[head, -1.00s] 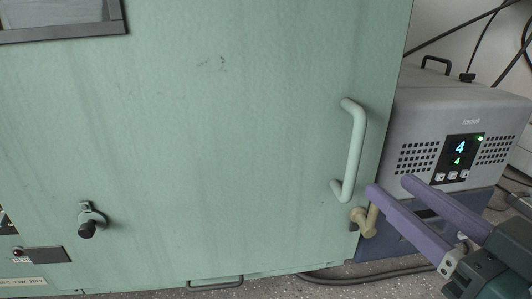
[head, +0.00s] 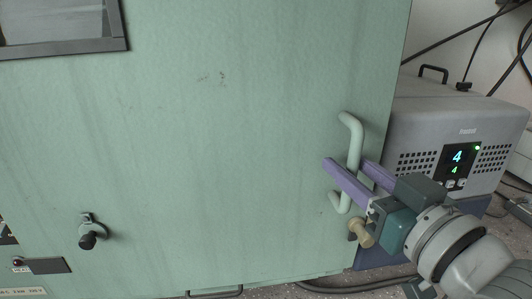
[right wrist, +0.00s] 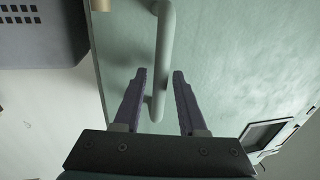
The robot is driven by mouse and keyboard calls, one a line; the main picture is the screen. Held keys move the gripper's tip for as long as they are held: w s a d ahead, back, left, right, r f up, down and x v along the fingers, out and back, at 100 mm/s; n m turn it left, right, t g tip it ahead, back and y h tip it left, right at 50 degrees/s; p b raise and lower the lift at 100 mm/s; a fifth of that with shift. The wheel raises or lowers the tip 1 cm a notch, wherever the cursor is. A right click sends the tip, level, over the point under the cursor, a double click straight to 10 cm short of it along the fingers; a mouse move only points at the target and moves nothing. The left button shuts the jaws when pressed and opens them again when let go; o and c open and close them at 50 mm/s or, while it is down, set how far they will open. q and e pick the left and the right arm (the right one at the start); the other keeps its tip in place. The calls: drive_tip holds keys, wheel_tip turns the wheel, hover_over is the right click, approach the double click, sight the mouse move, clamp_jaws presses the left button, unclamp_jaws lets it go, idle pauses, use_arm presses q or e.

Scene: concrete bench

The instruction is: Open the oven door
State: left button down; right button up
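The oven door (head: 220,150) is a large pale green panel, and it looks closed. Its handle (head: 351,132) is a pale green vertical bar near the door's right edge; it also shows in the right wrist view (right wrist: 165,45). My right gripper (head: 347,162) has purple fingers. It is open, with one finger on each side of the handle's lower part. In the right wrist view the gripper (right wrist: 160,75) shows gaps between the bar and both fingers. Part of the handle is hidden behind the fingers in the head view. My left gripper is not in view.
A tan knob (head: 360,233) sits just below the handle, close to my right gripper. A grey unit with a lit display (head: 456,157) stands to the right of the door. A black-knobbed latch (head: 88,236) is at the door's lower left. Cables run along the floor.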

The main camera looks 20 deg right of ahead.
clamp_jaws()
idle(1.1)
